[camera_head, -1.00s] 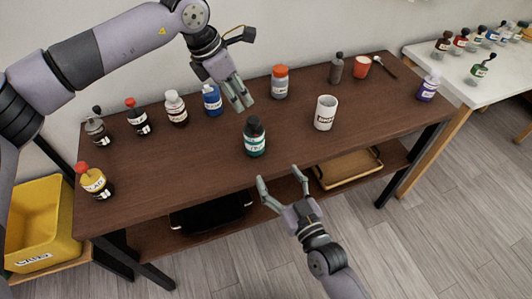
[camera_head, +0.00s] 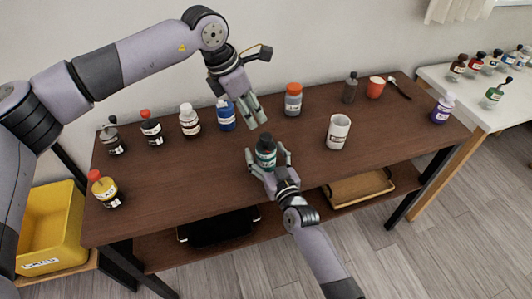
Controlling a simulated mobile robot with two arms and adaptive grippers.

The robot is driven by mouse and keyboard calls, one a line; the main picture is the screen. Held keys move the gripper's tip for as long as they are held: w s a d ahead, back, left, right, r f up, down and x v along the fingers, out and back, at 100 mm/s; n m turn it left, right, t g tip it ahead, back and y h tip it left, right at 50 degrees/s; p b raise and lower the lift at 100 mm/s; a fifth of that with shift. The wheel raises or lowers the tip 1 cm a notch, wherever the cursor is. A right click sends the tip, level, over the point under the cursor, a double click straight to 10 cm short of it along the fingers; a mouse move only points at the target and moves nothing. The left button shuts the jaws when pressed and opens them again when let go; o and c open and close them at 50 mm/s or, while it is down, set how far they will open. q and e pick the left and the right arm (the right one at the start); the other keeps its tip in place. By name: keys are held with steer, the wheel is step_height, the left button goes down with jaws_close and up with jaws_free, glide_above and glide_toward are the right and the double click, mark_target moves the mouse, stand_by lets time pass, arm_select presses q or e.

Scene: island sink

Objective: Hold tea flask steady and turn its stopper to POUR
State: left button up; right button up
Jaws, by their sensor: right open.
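The tea flask (camera_head: 266,158), teal with a pale label and a dark stopper (camera_head: 265,138), stands upright near the middle front of the brown table. The label's print is too small to read. My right gripper (camera_head: 266,158) is open, with its fingers on either side of the flask's lower body; I cannot tell if they touch it. My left gripper (camera_head: 252,122) hangs above and behind the flask, fingers pointing down, apart from the stopper. Its fingers look close together, and nothing shows between them.
Behind stand a blue bottle (camera_head: 226,116), a white-capped bottle (camera_head: 189,122) and an orange-capped jar (camera_head: 293,101). The table (camera_head: 190,185) is clear left of the flask.

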steer(key=c, duration=1.3)
stand_by(0.4)
steer(key=shift+c, duration=0.2)
stand_by(0.6)
